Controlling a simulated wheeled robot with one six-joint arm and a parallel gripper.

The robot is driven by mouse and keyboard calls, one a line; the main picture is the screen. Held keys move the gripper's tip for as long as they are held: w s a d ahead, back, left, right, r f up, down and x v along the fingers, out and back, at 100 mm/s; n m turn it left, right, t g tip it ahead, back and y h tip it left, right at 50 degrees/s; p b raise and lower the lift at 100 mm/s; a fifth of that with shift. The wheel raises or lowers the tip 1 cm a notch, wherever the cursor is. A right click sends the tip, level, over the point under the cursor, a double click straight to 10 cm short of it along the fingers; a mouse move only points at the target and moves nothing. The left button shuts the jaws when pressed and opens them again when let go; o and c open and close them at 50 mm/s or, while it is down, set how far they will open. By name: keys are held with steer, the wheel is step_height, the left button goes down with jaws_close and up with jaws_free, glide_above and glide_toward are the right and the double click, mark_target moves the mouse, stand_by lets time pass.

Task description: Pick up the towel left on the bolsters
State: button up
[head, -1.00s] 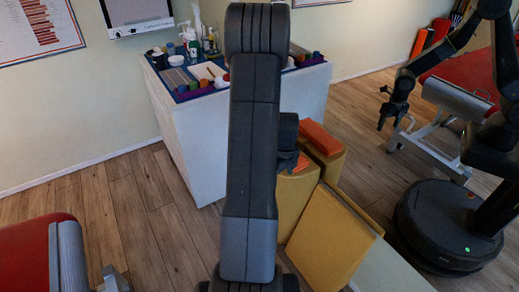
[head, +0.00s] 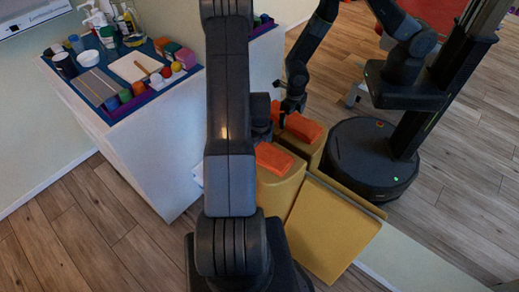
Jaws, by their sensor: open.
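Two yellow bolsters (head: 275,192) stand side by side at the right end of the white cabinet. A folded orange piece (head: 273,158), which looks like a towel, lies on the nearer bolster. A second orange piece (head: 304,127) lies on the farther one. My gripper (head: 262,132) shows only in part past the right side of my arm, just above and behind the nearer orange piece. It is open, its fingertips are mostly hidden, and I cannot tell whether it touches the piece.
Another robot (head: 372,160) stands to the right, its dark gripper (head: 291,104) at the farther orange piece. A yellow wedge (head: 330,228) leans in front of the bolsters. The white cabinet (head: 150,160) at left carries bottles, tubs and small blocks.

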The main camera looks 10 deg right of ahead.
steer(key=shift+s+f, duration=0.1)
steer(key=shift+f, duration=0.6)
steer(key=c, duration=0.9)
steer(key=shift+c, duration=0.2)
steer(key=shift+r, duration=0.15)
